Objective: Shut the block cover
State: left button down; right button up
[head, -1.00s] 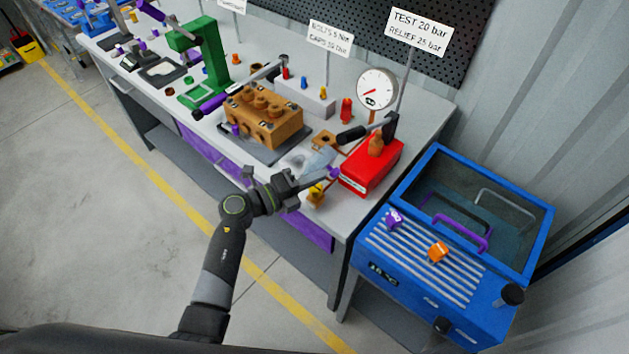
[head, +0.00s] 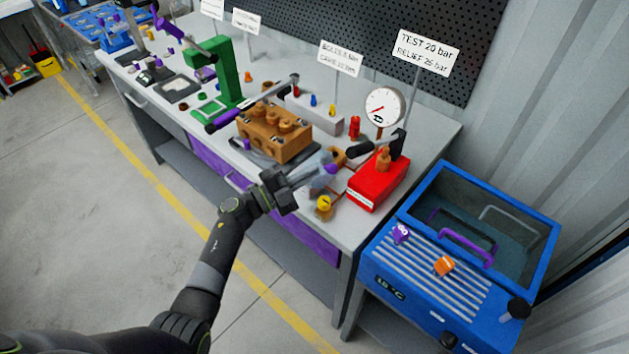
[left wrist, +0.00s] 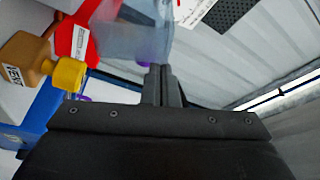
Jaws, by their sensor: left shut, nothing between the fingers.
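The brown pump block (head: 275,138) sits on a dark plate on the bench in the head view. The block cover looks like the clear bluish panel (head: 312,168) with a purple grip (head: 330,168) at the block's near right; it stands tilted, away from the block top. My left gripper (head: 299,184) is shut and empty at the cover's near side. In the left wrist view the closed fingertips (left wrist: 163,72) are just below the clear panel (left wrist: 122,38) and its purple patch (left wrist: 153,50). I cannot tell if they touch. My right gripper is not in view.
A red box (head: 377,183) with a black-handled lever and a round gauge (head: 384,106) stand right of the cover. A small yellow-topped fitting (head: 324,206) is near the front edge. A green press (head: 226,75) stands left. A blue machine (head: 450,260) is at right.

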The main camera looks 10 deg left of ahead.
pick_arm(q)
jog(key=shift+w+a+f+n+t+y+b, duration=0.5)
jog(key=shift+w+a+f+n+t, duration=0.4)
jog(key=shift+n, duration=1.9)
jog(key=shift+w+a+f+n+t+y+b, duration=0.6)
jog(key=shift+a+n+t, duration=0.65)
jog(key=shift+n, duration=1.55)
jog(key=shift+w+a+f+n+t+y+b, duration=0.35)
jog(key=shift+w+a+n+t, duration=0.7)
jog(key=shift+n, duration=1.75)
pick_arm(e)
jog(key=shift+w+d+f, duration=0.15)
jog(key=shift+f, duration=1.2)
pick_arm(q)
jog(key=shift+s+a+f, duration=0.1)
jog(key=shift+a+f, duration=0.05)
jog(key=shift+a, duration=0.05)
jog(key=s+a+p, duration=0.1)
jog(key=s+a, duration=0.4)
jog(key=s, duration=0.2)
jog(key=shift+s+a+r, duration=0.25)
jog(key=shift+s+a, duration=0.05)
jog(key=shift+s, duration=0.1)
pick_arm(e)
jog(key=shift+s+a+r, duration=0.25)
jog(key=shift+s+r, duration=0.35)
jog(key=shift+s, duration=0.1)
